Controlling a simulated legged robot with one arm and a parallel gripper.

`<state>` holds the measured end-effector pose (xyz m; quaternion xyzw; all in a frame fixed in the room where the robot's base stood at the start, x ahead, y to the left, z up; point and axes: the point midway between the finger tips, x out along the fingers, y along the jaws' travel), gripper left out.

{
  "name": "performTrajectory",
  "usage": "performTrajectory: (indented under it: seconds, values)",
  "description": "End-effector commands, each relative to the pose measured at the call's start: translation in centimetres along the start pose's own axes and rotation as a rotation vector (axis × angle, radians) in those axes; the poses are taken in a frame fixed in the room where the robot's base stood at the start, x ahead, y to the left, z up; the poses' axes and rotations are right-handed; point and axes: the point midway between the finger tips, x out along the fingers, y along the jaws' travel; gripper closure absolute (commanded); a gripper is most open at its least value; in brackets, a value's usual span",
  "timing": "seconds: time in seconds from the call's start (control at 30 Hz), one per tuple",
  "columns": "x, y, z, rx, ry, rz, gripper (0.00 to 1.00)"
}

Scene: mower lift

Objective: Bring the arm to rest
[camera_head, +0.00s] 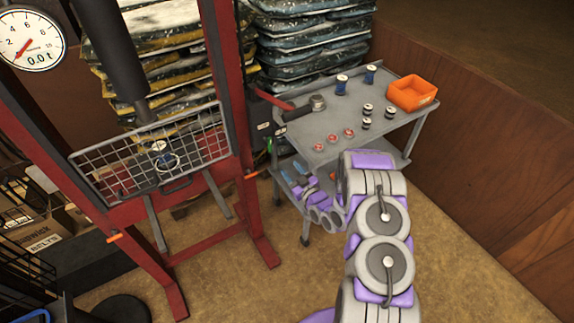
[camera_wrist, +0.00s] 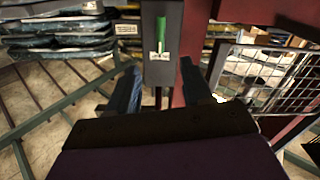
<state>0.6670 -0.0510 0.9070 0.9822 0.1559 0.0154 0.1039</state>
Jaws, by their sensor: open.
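My arm, purple and grey, rises from the bottom right of the head view and bends left. My gripper (camera_head: 293,180) is beside the lower part of the grey cart, to the right of the red press frame (camera_head: 228,80). In the wrist view, my gripper (camera_wrist: 160,88) has its two bluish fingers apart, with nothing seen between them. The gap between fingers and box is hard to judge.
The cart (camera_head: 330,125) carries an orange bin (camera_head: 412,93), a hammer (camera_head: 305,107) and several small cylindrical parts. A mesh guard (camera_head: 150,150) spans the press. Stacked bags (camera_head: 315,45) stand behind. A wooden wall (camera_head: 490,150) bounds the right. Floor is open in front of the cart.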

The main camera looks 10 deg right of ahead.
Motion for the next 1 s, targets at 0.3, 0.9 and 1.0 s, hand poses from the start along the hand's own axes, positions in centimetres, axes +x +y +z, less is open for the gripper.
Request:
performTrajectory:
  seconds: [0.3, 0.9, 1.0]
  values:
    - [-0.3, 0.0, 0.0, 0.000, 0.000, 0.000, 0.50]
    - [1.0, 2.2, -2.2, -0.068, -0.199, -0.017, 0.50]
    - [0.9, 3.2, -3.3, -0.089, -0.306, -0.013, 0.50]
